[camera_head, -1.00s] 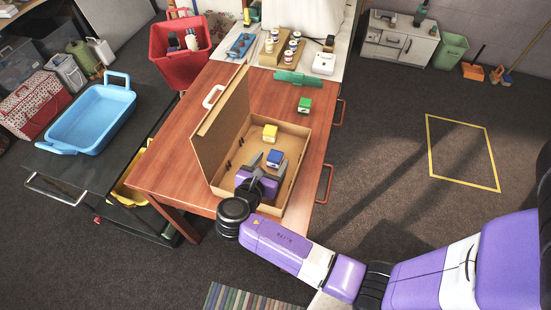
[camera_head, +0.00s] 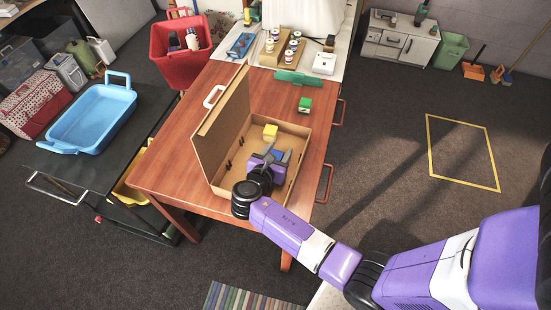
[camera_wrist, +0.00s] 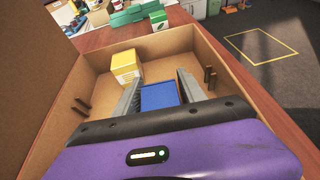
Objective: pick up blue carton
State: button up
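The blue carton (camera_wrist: 160,97) sits inside an open cardboard box (camera_head: 222,144) on the wooden table. In the wrist view it lies between the two grey fingers of my gripper (camera_wrist: 160,90), with its blue top showing. The fingers are spread, one on each side of it; whether they touch its sides I cannot tell. In the head view my gripper (camera_head: 275,156) reaches down into the box and hides most of the carton.
A yellow carton (camera_head: 270,132) stands in the box just beyond the blue one; it also shows in the wrist view (camera_wrist: 126,66). The box walls surround my gripper, with the raised lid (camera_head: 226,115) at left. A green carton (camera_head: 305,104) stands on the table outside.

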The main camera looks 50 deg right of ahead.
grip_shut()
